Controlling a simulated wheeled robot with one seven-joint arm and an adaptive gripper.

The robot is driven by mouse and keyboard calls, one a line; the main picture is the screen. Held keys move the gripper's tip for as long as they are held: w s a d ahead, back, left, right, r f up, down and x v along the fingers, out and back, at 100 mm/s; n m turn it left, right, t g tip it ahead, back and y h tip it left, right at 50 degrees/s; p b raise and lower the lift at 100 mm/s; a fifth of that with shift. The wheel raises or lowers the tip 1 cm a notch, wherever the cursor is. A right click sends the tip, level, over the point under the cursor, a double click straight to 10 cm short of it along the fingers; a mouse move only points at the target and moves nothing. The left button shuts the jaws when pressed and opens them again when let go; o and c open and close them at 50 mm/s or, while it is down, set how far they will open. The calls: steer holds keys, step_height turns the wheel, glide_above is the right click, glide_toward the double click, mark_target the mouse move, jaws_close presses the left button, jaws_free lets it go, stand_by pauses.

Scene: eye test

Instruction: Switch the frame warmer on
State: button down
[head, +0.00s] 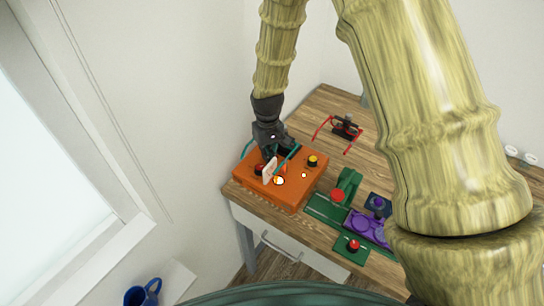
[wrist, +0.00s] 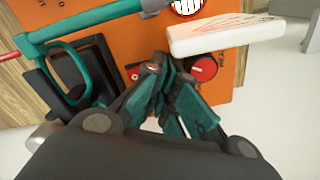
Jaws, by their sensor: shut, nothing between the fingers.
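The frame warmer appears to be the orange box (head: 297,193) on the near left corner of the wooden table. In the wrist view its orange panel (wrist: 225,88) bears a red knob (wrist: 203,68), partly printed lettering, and a small red switch (wrist: 134,72) partly hidden by my fingers. My gripper (head: 269,153) is over the box's far left part. In the wrist view my gripper (wrist: 160,68) is shut and empty, its tips beside the red switch and left of the knob. Whether they touch the panel, and the switch's position, I cannot tell.
Teal spectacles (wrist: 85,22) lie across the box beside my gripper. A white block (wrist: 225,35) stands over the panel near the knob. Red spectacles (head: 345,129) are behind on the table (head: 325,99). A green device (head: 346,186) and purple tray (head: 360,228) stand to the right.

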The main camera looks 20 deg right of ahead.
step_height(320, 180, up, 7)
steer(key=p, duration=0.4)
steer(key=shift+f, duration=0.2)
stand_by(0.7)
